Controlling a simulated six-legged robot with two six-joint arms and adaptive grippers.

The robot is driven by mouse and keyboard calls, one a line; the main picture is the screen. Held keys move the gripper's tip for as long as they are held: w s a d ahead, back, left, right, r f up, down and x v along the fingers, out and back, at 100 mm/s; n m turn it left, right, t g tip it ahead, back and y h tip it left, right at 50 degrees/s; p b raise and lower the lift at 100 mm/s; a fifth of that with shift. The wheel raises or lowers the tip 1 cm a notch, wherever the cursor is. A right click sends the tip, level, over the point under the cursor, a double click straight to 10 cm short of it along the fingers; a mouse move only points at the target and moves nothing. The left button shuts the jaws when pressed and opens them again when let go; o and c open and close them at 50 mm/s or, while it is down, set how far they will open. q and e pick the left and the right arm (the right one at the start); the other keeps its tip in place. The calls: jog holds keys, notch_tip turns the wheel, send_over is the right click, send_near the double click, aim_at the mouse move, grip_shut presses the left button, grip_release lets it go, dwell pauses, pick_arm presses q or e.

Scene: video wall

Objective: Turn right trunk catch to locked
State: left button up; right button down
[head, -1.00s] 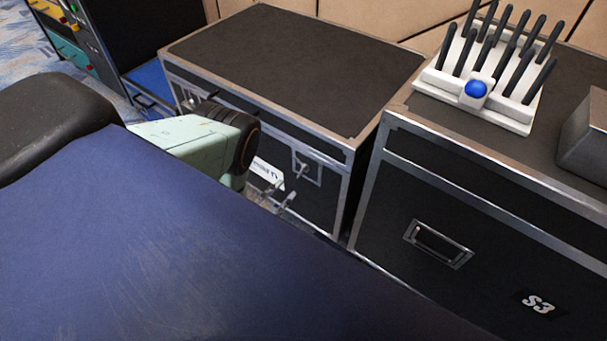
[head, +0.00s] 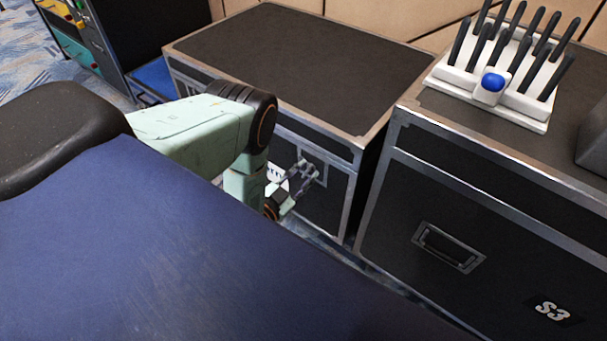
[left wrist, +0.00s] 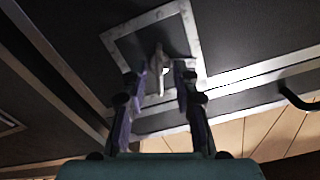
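The right trunk catch is a pale turn piece (left wrist: 158,70) set in a square metal-framed plate (left wrist: 198,45) on the trunk's dark front. In the head view, the trunk (head: 300,60) is a black case with metal edges, and the catch plate (head: 322,180) is on its front, partly hidden by my gripper. My left gripper (head: 307,172) is open at the plate. In the left wrist view, its two fingers (left wrist: 155,75) are apart, one on each side of the turn piece. Contact cannot be told. My right gripper is not in view.
A second black case marked S3 (head: 430,190) stands close on the right, with a narrow gap between. On it sit a white rack of black sticks with a blue knob (head: 492,82) and a grey box (head: 592,140). A blue surface fills the lower left.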

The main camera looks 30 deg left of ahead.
pick_arm(q)
grip_shut()
jog(key=shift+r, duration=0.1)
jog(key=shift+w+r, duration=0.1)
jog(key=shift+w, duration=0.05)
